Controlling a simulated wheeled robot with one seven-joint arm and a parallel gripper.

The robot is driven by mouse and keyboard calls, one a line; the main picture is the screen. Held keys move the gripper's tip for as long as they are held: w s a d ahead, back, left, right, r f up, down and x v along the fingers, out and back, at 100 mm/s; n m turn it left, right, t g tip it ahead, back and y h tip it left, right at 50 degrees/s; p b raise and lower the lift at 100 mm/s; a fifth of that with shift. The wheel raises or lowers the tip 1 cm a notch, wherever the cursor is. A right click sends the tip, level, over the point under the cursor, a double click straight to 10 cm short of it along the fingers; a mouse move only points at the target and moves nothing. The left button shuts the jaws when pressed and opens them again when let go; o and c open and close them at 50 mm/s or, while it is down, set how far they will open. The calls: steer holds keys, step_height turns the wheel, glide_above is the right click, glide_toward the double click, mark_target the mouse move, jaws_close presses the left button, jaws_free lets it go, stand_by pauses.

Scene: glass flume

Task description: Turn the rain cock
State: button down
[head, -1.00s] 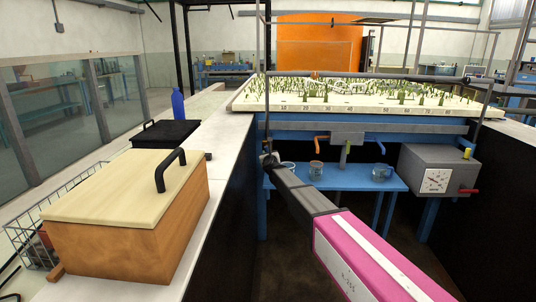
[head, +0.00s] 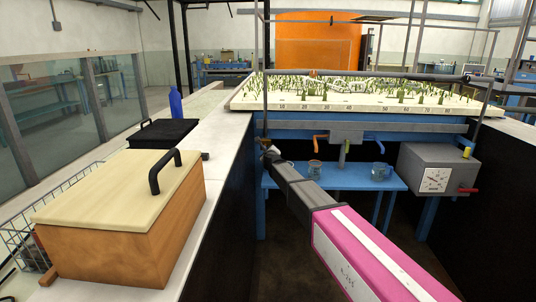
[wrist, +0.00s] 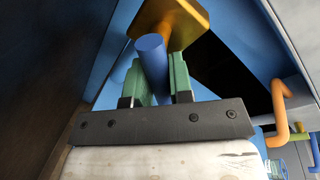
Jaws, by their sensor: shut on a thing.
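My gripper (wrist: 160,76), with green finger pads, is shut on a blue bar handle (wrist: 151,50) in the wrist view. The handle joins a brass-coloured fitting (wrist: 180,22) just beyond the fingertips. No label shows which cock this is. In the head view my gripper (head: 267,147) is small, at the left under the model table's edge, and the arm partly hides what it holds. An orange cock handle (head: 317,140) stands apart to its right on a grey block (head: 346,136), with a green bar and a blue handle (head: 376,138) further right. The orange handle also shows in the wrist view (wrist: 280,105).
A blue bench (head: 350,180) with glass cups (head: 379,171) stands under the model table (head: 370,108). A grey dial box (head: 437,170) with a red lever is at right. A wooden box (head: 120,225) and black case (head: 160,133) sit on the left ledge.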

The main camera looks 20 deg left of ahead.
steer(key=shift+d+r+n+h, duration=0.1)
steer(key=shift+r+n+h, duration=0.05)
steer(key=shift+n, duration=0.45)
steer(key=shift+d+r+n+h, duration=0.1)
steer(key=shift+n+h, duration=0.05)
steer(key=shift+n, duration=0.45)
steer(key=c, duration=1)
jaws_free()
steer(key=shift+c, duration=0.2)
steer(key=v, duration=1.1)
steer(key=shift+r, duration=0.15)
steer(key=shift+w, duration=0.15)
